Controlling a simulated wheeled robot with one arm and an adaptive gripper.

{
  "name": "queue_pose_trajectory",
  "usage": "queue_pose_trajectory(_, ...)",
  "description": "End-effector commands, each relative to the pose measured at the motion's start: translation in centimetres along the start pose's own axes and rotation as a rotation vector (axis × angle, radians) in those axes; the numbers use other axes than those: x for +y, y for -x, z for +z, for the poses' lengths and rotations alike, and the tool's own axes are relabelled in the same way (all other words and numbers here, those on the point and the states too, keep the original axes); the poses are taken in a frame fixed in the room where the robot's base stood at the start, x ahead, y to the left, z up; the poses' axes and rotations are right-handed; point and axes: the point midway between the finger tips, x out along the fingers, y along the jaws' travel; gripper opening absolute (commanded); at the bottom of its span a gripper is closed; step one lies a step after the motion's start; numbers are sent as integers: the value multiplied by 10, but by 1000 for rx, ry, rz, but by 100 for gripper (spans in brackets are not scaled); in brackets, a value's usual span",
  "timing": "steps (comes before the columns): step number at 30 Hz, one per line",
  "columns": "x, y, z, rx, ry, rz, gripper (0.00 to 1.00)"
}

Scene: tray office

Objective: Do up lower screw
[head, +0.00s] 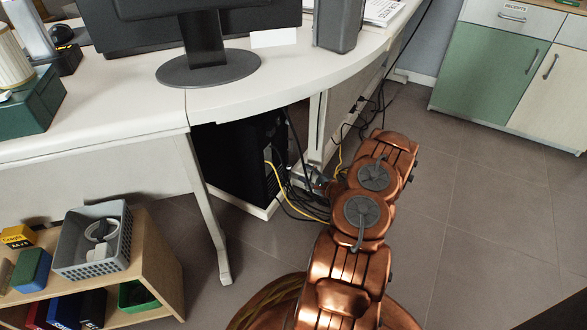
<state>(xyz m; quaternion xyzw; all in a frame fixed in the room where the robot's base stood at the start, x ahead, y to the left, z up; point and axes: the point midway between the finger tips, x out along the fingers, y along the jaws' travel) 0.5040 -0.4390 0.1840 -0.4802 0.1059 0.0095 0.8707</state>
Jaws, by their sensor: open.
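The lower screw cannot be made out in this view. A black computer tower (238,160) stands under the desk, with several cables running at its right side, among them a yellow cable (284,187). My copper arm reaches up from the bottom of the picture to the space beside the tower. My gripper (318,180) is small and partly hidden at the arm's far end, among the cables right of the tower. It is open. I cannot tell whether it touches a cable or a plug.
The white desk (270,88) overhangs the tower, and its leg (205,215) stands at the left. A wooden shelf (160,260) with a grey basket (92,240) is at lower left. Green cabinets (490,75) stand at the back right. The floor (480,220) at right is clear.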

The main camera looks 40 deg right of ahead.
Motion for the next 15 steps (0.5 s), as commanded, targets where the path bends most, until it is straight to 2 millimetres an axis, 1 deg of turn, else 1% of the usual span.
queue_pose_trajectory(5,11,2,1,22,-3,2,44)
queue_pose_trajectory(10,17,2,0,33,0,3,44)
queue_pose_trajectory(13,18,-2,-1,35,0,2,44)
queue_pose_trajectory(15,19,-8,-1,33,0,3,44)
